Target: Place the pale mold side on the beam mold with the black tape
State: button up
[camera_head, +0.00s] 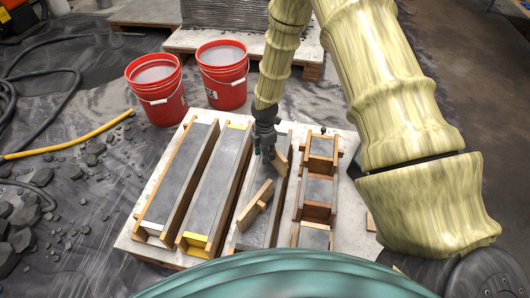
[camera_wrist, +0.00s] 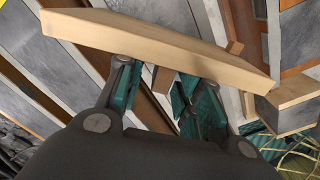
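My gripper (camera_wrist: 160,88) reaches down over the third beam mold (camera_head: 260,232) from the left. In the wrist view a pale wooden mold side (camera_wrist: 160,42) lies across its fingertips, with a brown block seen between the fingers. The gripper appears shut on this piece; the exact contact is partly hidden. Another wooden side (camera_head: 255,206) with a small block lies slantwise over the third mold. The second beam mold has yellow tape (camera_head: 194,241); the leftmost has a whitish end (camera_head: 152,228). Black tape is not clearly visible.
The molds share a pale board (camera_head: 140,225). A mold with several short compartments (camera_head: 318,190) stands on the right. Two red buckets (camera_head: 158,95) (camera_head: 222,80) stand behind.

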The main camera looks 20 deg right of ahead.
notch_tip(320, 180, up, 12)
jog(key=p, duration=0.3)
dwell(0.4)
jog(key=shift+r, duration=0.1)
